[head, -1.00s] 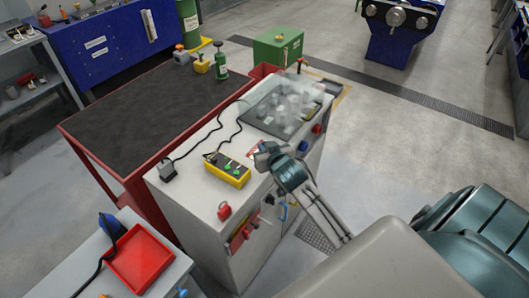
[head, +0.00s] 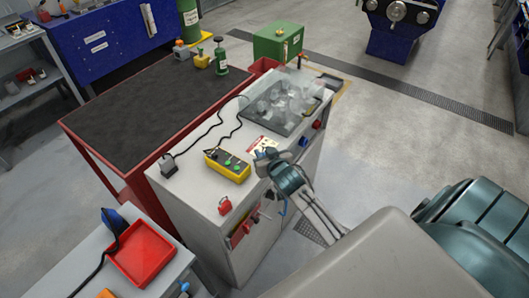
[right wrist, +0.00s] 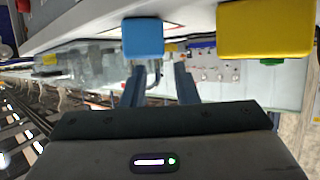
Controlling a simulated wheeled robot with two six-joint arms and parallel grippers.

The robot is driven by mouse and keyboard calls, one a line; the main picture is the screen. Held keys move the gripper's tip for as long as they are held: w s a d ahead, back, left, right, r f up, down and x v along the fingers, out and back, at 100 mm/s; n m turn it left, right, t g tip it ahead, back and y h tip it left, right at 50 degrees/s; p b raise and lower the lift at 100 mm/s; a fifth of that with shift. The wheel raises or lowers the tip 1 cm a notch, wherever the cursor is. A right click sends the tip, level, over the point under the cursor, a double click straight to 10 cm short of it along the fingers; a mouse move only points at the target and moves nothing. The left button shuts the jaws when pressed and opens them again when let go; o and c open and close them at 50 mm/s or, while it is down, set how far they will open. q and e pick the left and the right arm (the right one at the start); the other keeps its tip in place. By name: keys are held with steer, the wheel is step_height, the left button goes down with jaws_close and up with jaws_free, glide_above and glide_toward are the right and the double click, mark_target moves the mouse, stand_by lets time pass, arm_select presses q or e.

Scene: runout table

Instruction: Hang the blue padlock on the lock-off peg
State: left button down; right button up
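My right gripper (head: 265,157) is at the front edge of the white cabinet top (head: 197,187), right of the yellow button box. In the right wrist view my right gripper (right wrist: 160,72) has its two fingers apart. The blue padlock (right wrist: 143,38) shows as a blue block just beyond the fingertips. Its thin shackle seems to lie between the tips, nearer one finger; I cannot tell whether it touches. In the head view the padlock is not clearly visible, probably behind the gripper. I cannot pick out the lock-off peg with certainty. My left gripper is out of view.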

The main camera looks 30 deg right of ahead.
steer(key=shift+r, duration=0.1)
steer(key=shift+r, duration=0.3)
steer(key=shift+s+r, duration=0.1)
steer(key=shift+r, duration=0.15)
steer(key=b+v, duration=0.2)
steer(key=v, duration=0.9)
steer(key=shift+s+r+b, duration=0.15)
steer(key=shift+s+b, duration=0.2)
steer(key=shift+a, duration=0.1)
